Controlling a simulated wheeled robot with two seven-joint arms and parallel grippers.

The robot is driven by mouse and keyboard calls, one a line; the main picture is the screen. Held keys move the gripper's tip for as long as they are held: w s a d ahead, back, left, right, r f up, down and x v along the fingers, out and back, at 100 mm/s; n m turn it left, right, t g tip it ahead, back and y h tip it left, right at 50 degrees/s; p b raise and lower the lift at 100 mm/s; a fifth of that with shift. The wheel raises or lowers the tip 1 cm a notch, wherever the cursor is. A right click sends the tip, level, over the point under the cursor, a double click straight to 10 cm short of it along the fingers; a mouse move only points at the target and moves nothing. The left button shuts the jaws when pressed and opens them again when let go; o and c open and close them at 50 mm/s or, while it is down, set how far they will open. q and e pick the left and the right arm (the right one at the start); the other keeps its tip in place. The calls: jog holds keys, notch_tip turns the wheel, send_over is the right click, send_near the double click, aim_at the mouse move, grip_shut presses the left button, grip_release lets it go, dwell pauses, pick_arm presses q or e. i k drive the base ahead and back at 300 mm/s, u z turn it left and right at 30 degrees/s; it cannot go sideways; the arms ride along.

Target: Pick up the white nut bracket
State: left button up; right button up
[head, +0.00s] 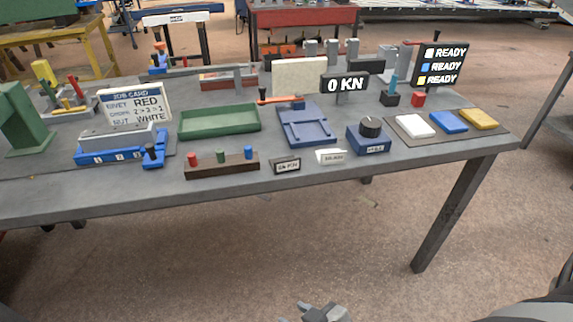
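The white nut bracket (415,126) appears as a flat white block at the left of a dark mat (452,138) on the right part of the bench. A blue block (449,121) and a yellow block (478,118) lie beside it in a row. A grey gripper part, seemingly my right gripper (323,312), shows at the bottom edge, well below and in front of the bench. It is cut off, so its opening is not clear. My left gripper is not in view. Nothing touches the white bracket.
A blue box with a black knob (370,127) stands left of the mat. The job card (135,106) reads NUT WHITE. Floor in front of the bench is clear.

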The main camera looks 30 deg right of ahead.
aim_at(328, 156)
jog(key=u, duration=0.45)
jog(key=k, duration=1)
jog(key=z, duration=0.6)
jog(key=i, duration=0.9)
jog(key=z, duration=0.15)
